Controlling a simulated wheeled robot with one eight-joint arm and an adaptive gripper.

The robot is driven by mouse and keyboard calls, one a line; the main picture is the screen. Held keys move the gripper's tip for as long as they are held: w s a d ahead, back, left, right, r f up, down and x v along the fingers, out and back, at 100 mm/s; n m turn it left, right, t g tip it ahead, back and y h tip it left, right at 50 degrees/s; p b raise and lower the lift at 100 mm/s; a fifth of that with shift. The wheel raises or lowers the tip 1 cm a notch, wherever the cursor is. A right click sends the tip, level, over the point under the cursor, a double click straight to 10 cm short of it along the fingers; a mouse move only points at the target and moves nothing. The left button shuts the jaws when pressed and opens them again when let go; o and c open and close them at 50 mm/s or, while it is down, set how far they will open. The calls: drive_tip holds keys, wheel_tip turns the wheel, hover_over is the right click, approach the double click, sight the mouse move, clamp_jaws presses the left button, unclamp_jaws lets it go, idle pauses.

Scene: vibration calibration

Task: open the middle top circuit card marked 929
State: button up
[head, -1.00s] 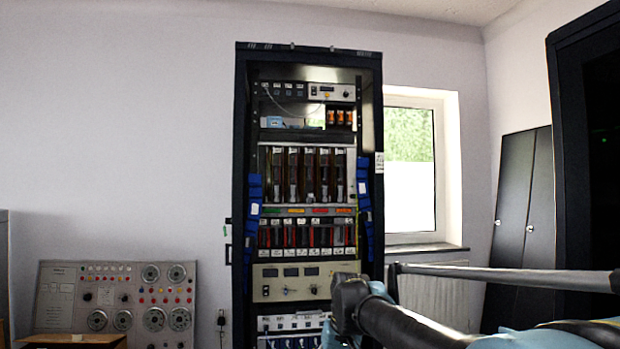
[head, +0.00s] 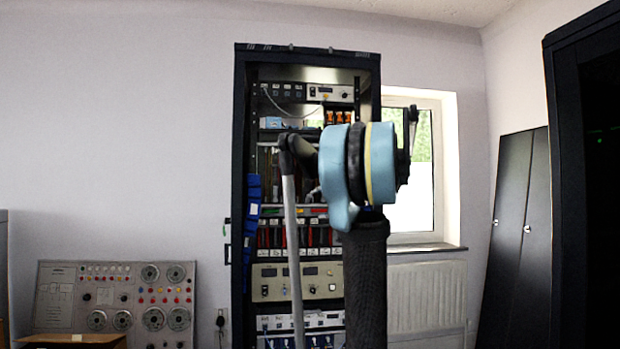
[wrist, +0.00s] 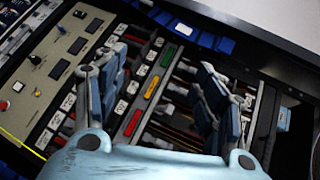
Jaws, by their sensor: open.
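The dark equipment rack (head: 240,130) stands in the middle of the head view. Its upper row of circuit cards (head: 267,165) is mostly covered there by my arm. In the wrist view the rack appears turned on its side, with upper cards (wrist: 188,88) right of a strip of coloured labels (wrist: 151,87). I cannot read 929 on any card, and the middle top card is not clearly distinguishable. My gripper (wrist: 160,72) is open and empty, its fingers on either side of the label strip. The left finger is over the lower cards and the right finger over the upper ones.
Blue blocks (head: 254,188) line the rack's side. A beige panel with knobs and displays (head: 270,282) sits below the cards. A window (head: 424,215) and radiator (head: 427,295) are to the right, and a dial panel (head: 75,300) at lower left.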

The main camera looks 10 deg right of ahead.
drive_tip(key=w+d+r+m+t+y, duration=0.2)
drive_tip(key=w+d+r+t, duration=0.2)
drive_tip(key=w+d+r, duration=0.6)
approach(305, 175)
drive_tip(key=w+a, duration=0.2)
drive_tip(key=a, duration=0.1)
drive_tip(key=w+a+r, duration=0.1)
drive_tip(key=a, duration=0.1)
drive_tip(key=shift+r, duration=0.1)
